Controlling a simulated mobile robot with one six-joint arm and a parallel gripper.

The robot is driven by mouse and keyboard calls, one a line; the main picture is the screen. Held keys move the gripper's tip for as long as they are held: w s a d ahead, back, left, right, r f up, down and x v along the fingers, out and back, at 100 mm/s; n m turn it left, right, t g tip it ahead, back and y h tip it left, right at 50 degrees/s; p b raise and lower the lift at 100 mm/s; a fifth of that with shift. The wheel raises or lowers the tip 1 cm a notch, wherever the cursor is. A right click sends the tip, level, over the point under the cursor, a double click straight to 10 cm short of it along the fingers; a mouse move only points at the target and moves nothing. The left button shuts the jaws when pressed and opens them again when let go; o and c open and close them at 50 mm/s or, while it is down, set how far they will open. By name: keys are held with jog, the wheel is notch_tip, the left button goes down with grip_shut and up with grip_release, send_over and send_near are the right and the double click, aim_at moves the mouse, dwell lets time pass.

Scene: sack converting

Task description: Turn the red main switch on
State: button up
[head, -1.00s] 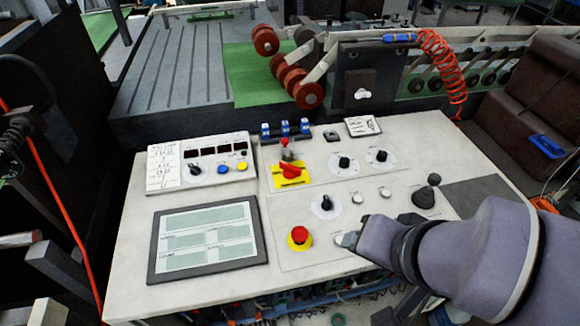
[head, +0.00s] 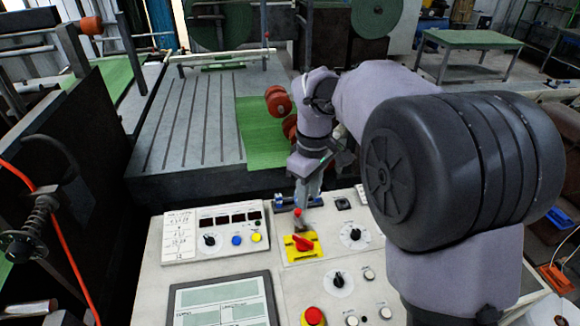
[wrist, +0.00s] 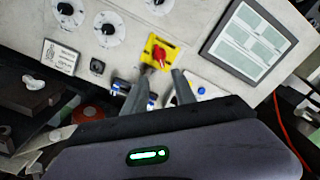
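The red main switch (head: 302,243) is a red rotary handle on a yellow plate (head: 289,254) on the white control panel. Its handle lies slanted, nearly crosswise in the head view. In the wrist view the red switch (wrist: 160,56) sits just beyond the fingertips. My gripper (head: 307,200) points down just behind and above the switch, beside a small red-tipped part (head: 298,213). In the wrist view my gripper (wrist: 163,73) has its two fingers apart with nothing between them. Whether a finger touches the panel is unclear.
Blue-topped parts (head: 284,204) stand at the panel's back edge, close to the fingers. A display box with knobs (head: 215,228) is left of the switch, a screen (head: 225,303) in front. A red emergency button (head: 314,316) and several dials lie nearby.

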aim_at(303, 239)
jog(key=shift+n, duration=0.5)
jog(key=f+b, duration=0.2)
jog(key=f, duration=0.4)
jog(key=f+b, duration=0.2)
jog(key=f, duration=0.4)
jog(key=w+f+b, duration=0.1)
jog(key=f+b, duration=0.1)
jog(key=f, duration=0.4)
jog(key=shift+a+f, duration=0.25)
jog(key=shift+f, duration=0.05)
grip_shut()
